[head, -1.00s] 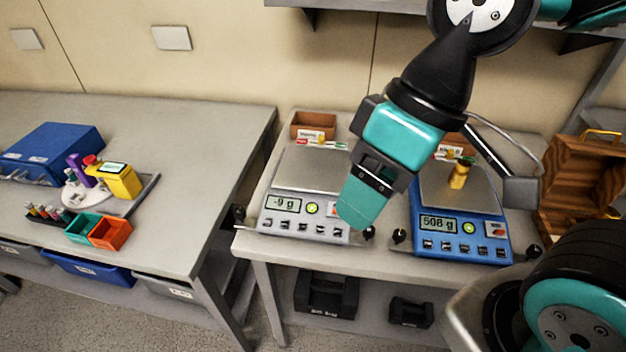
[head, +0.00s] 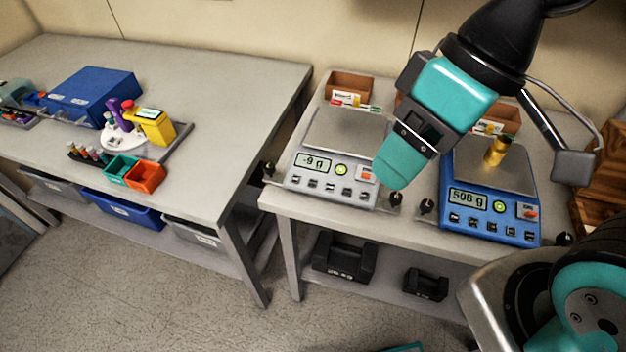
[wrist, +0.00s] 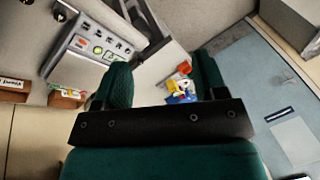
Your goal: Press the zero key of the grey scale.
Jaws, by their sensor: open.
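The grey scale (head: 345,133) stands on the right-hand table, with "-9 g" on its display (head: 313,162). Its front panel (head: 330,190) has a round green button, a red-and-white key and a row of small dark keys; their labels are too small to read. My gripper (head: 390,172) hangs above the scale's front right corner, fingers pointing down, and hides part of its right edge. A gap to the panel cannot be judged. In the wrist view, my gripper (wrist: 163,80) is open with its two green fingers apart, and a grey scale panel (wrist: 95,48) lies beyond the left finger.
A blue scale (head: 490,212) reading 508 g, with a brass weight (head: 497,150) on its pan, stands to the right. Small brown boxes (head: 350,84) sit behind the scales. Black knobs (head: 396,199) stick out near the scales' front corners. The left table (head: 220,120) holds a blue box (head: 92,95).

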